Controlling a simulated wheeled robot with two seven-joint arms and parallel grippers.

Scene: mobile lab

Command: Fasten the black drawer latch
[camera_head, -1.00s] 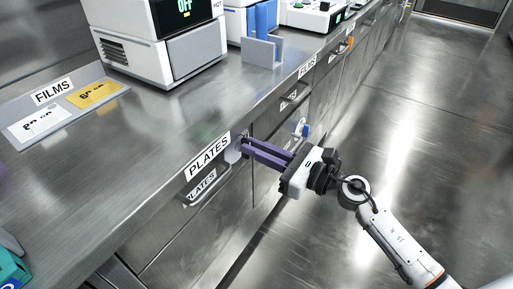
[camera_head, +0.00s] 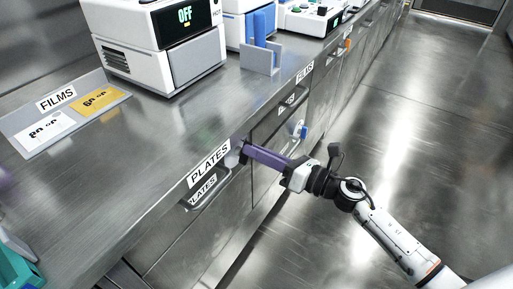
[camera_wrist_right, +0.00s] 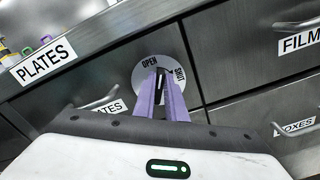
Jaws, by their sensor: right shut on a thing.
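The black drawer latch (camera_wrist_right: 159,82) sits on a round pale plate (camera_wrist_right: 141,76) marked OPEN and SHUT, on the front of the cabinet. My right gripper (camera_wrist_right: 161,86) is shut on the latch, with its two purple fingers on either side of it. The latch is mostly hidden by the fingers, and its tip seems to point between the two words. In the head view, my right gripper (camera_head: 246,150) reaches in from the right to the plate (camera_head: 233,155), just right of the PLATES label. My left gripper is not clearly seen.
The PLATES drawer handle (camera_head: 207,193) is left of and below the latch. Other drawer handles and a blue-and-white fitting (camera_head: 299,130) lie along the cabinet front. A teal object (camera_head: 18,268) stands at the near left. The floor on the right is clear.

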